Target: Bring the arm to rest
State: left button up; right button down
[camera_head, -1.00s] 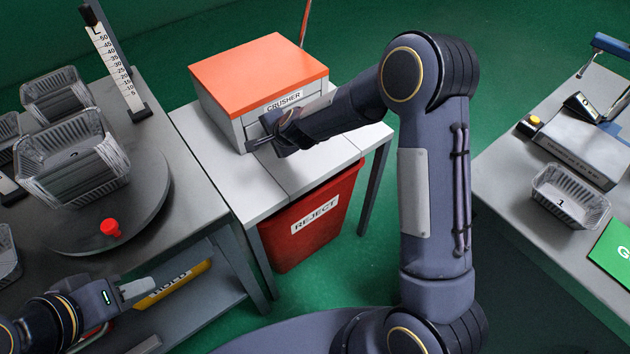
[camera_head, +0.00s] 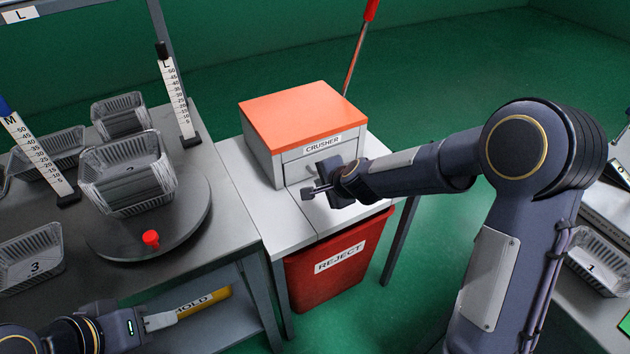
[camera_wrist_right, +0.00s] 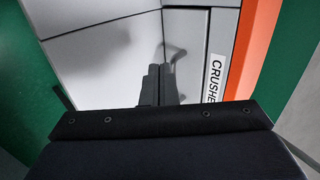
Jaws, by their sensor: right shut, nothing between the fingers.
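My right gripper (camera_head: 308,193) is shut and empty in front of the crusher (camera_head: 303,120), a grey box with an orange lid. Its closed fingers show in the right wrist view (camera_wrist_right: 161,84), above the white table top and beside the crusher's labelled front. The right arm reaches in from the right side of the head view. My left gripper (camera_head: 160,321) is low at the left of the head view, by the yellow "HOLD" bar; I cannot tell whether its fingers are apart.
A red REJECT bin (camera_head: 335,265) stands under the white table (camera_head: 275,210). Tray 1 (camera_head: 598,262) is at the right.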

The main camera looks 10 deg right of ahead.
jog(key=s+d+r+n+y, duration=0.1)
jog(key=s+d+r+n, duration=0.15)
jog(key=s+r, duration=0.4)
jog(key=s+d+r+n+y, duration=0.1)
jog(key=s+d+r+n, duration=0.15)
jog(key=s+r, duration=0.4)
jog(key=s+d+f+n+g, duration=0.1)
jog(key=s+n, duration=0.1)
jog(key=s, duration=0.5)
jog(key=s+d+f+n+g+h, duration=0.1)
jog(key=s+d+n, duration=0.15)
jog(key=s, duration=0.35)
jog(key=s+d+f+n+g, duration=0.1)
jog(key=s+n, duration=0.2)
jog(key=s, duration=0.4)
notch_tip(320, 180, up, 12)
jog(key=p, duration=1.3)
jog(key=shift+s+r, duration=0.15)
jog(key=shift+r, duration=0.1)
